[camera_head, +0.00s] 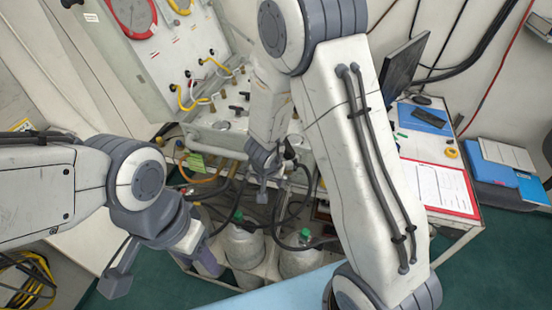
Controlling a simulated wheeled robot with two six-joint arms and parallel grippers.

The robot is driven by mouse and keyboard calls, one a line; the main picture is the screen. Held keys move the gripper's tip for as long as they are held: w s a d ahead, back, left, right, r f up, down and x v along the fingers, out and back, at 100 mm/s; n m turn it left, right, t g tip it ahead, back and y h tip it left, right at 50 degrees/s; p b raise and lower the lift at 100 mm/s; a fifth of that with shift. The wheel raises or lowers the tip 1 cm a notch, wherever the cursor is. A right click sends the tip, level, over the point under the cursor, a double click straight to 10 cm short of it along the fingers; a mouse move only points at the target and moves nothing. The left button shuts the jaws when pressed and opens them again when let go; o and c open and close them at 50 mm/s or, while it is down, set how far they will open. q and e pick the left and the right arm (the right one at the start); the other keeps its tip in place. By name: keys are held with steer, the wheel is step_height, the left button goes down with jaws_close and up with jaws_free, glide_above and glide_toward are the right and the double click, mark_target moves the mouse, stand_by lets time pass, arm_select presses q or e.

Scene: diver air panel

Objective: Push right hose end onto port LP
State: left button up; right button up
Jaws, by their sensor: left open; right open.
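The air panel (165,50) stands at the upper left, with gauges, yellow hoses and a lower ledge with knobs. Labels are too small to read, so I cannot tell which port is LP. Several black hoses (312,218) hang below the ledge, around and behind my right gripper. I cannot make out which is the right hose end. My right gripper (277,178) is open in front of the ledge's lower edge, close to the hoses; whether it touches one is unclear. My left gripper (163,276) is open at the lower left, its fingers spread wide, apart from the panel.
Two grey cylinders with green tops, one of them a left cylinder (243,247), stand in a frame below the panel. A desk (420,145) with a monitor (402,68) and a red clipboard (440,188) is at the right. Yellow cable (35,275) lies at the lower left.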

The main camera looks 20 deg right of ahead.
mark_target(281, 190)
steer(key=shift+m+g+h, duration=0.3)
steer(key=shift+m+h, duration=0.1)
steer(key=b+x, duration=0.1)
steer(key=x, duration=0.2)
steer(key=d+b+x, duration=0.1)
steer(key=b+x, duration=0.1)
steer(key=x, duration=0.2)
steer(key=d+b+x, duration=0.1)
steer(key=x, duration=0.2)
steer(key=shift+s+d, duration=0.2)
steer(key=shift+d, duration=0.05)
steer(key=shift+w+d+f+b, duration=0.1)
steer(key=shift+w+f+b, duration=0.1)
steer(key=shift+f+b, duration=0.2)
arm_select(q)
step_height(281, 190, down, 4)
steer(key=shift+r, duration=0.1)
arm_select(e)
jaws_close()
